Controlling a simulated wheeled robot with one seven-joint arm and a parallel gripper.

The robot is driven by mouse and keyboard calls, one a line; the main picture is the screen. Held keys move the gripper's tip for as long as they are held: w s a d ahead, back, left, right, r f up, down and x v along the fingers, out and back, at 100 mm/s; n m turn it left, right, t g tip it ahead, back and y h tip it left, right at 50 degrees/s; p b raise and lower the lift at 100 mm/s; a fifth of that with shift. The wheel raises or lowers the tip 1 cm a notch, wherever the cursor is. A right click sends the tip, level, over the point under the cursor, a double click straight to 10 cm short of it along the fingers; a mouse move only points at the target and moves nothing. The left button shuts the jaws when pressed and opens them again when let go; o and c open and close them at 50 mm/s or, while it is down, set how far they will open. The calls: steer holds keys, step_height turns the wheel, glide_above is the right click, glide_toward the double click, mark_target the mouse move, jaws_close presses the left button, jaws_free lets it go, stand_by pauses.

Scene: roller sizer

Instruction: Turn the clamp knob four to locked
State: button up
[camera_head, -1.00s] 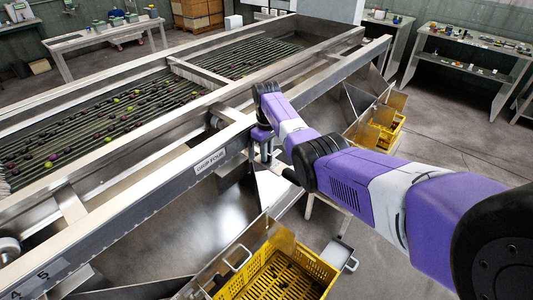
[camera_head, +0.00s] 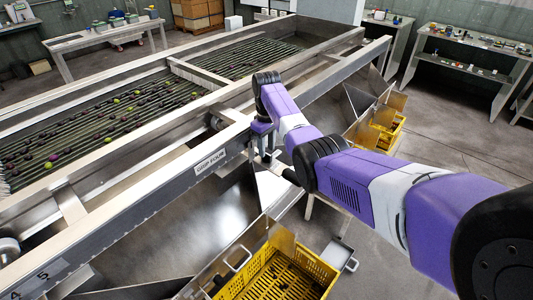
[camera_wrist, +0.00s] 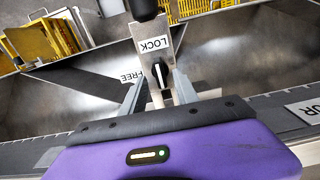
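The clamp knob (camera_wrist: 161,74) is black with a white line, set on a metal plate (camera_wrist: 143,31). Its line runs nearly up and down in the wrist view, the upper end toward the LOCK label (camera_wrist: 152,45). The FREE label (camera_wrist: 132,77) lies to the left of the knob. My gripper (camera_wrist: 160,80) has its two fingers apart, one on each side of the knob; I cannot tell whether they touch it. In the head view my gripper (camera_head: 262,146) is at the sizer's near side rail, and the knob is not clear there.
The roller sizer (camera_head: 130,165) carries a label (camera_head: 210,161) ending in FOUR on its rail. A dark handle end (camera_wrist: 143,8) sits beyond the knob. Yellow crates (camera_head: 322,272) stand below the chutes. Benches (camera_head: 470,45) stand at the back.

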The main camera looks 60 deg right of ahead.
mark_target(267, 153)
steer(key=shift+r, duration=2.25)
